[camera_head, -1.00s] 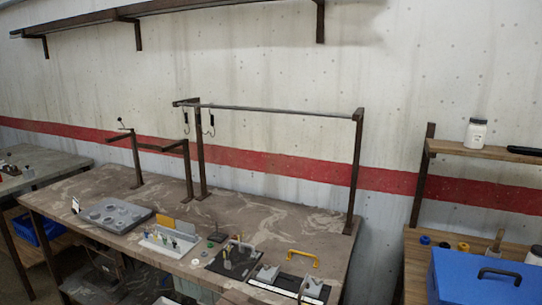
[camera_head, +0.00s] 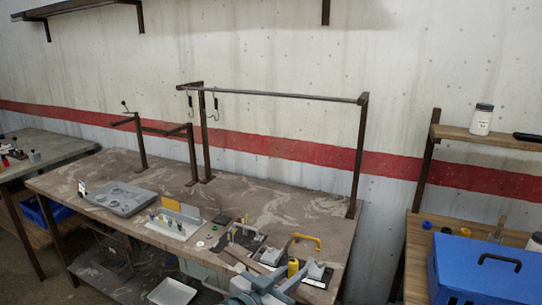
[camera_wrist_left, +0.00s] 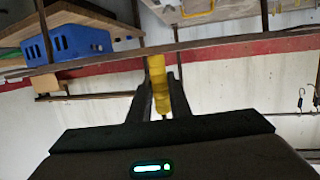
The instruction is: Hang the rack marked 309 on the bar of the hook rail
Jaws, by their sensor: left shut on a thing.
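No 309 mark is legible in either view, so I cannot tell for sure which thing is that rack. The hook rail's bar (camera_head: 280,95) runs between two posts above the bench, with dark hooks (camera_head: 214,104) hanging at its left end. My left gripper (camera_wrist_left: 159,92) is shut on a yellow tube-shaped piece (camera_wrist_left: 157,75). In the head view, a short yellow piece (camera_head: 293,267) shows beside my grey arm at the bench's front edge. The rest of the held thing is hidden. A separate yellow handle (camera_head: 306,240) stands just behind. My right gripper is out of view.
The bench (camera_head: 290,205) also holds a grey tray with round recesses (camera_head: 122,198), a white tray of small items (camera_head: 175,225) and a dark stand (camera_head: 240,240). A blue box (camera_head: 485,275) stands at right. Bench space below the bar is clear.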

